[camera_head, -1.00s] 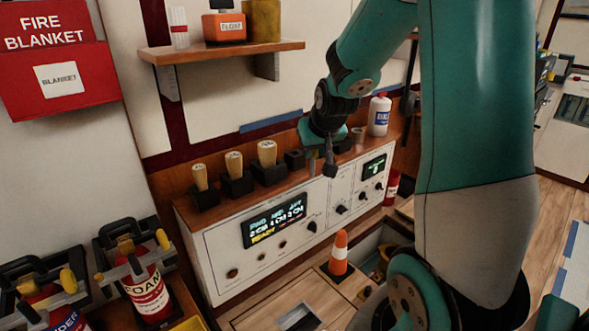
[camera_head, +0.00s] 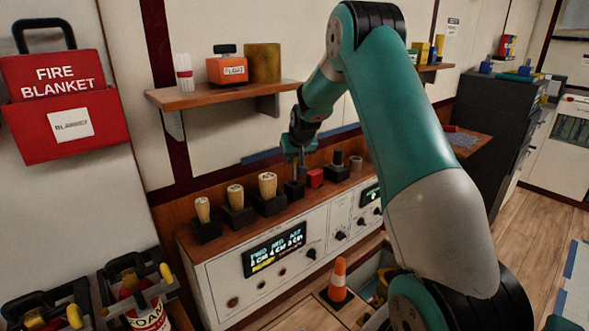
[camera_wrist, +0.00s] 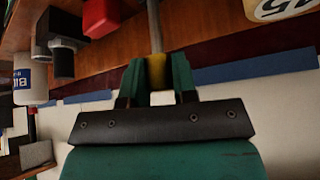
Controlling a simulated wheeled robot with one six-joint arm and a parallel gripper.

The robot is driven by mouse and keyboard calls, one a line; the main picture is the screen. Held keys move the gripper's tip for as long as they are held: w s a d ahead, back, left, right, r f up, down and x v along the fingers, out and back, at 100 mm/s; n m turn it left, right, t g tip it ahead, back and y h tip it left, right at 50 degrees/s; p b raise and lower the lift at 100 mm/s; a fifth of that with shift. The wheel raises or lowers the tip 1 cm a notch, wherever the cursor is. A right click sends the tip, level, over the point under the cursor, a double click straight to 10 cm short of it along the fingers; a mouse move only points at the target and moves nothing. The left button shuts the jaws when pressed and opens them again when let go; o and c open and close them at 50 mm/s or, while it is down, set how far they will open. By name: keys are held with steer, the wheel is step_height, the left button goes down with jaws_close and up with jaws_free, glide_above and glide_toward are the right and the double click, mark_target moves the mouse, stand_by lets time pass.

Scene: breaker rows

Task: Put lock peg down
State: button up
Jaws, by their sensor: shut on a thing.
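The lock peg is a thin grey rod (camera_wrist: 154,28) with a yellow grip (camera_wrist: 156,70). My gripper (camera_wrist: 157,68) is shut on the yellow grip. In the head view my gripper (camera_head: 298,150) is above the wooden top of the console, with the peg (camera_head: 296,172) pointing down. The peg's lower end is over or in a small black block (camera_head: 294,189); I cannot tell which. In the wrist view the peg's far end runs out of the frame.
Several tan-handled pieces (camera_head: 236,196) stand in black blocks left of the peg. A red block (camera_head: 315,177) is close on the right, with a dark peg (camera_head: 338,158) beyond. A wall shelf (camera_head: 222,95) overhangs at the left. An orange cone (camera_head: 338,280) stands below.

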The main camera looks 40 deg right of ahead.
steer(key=shift+f+p, duration=0.45)
steer(key=shift+f, duration=2.2)
steer(key=o, duration=0.9)
steer(key=shift+f, duration=0.1)
steer(key=shift+o, duration=0.2)
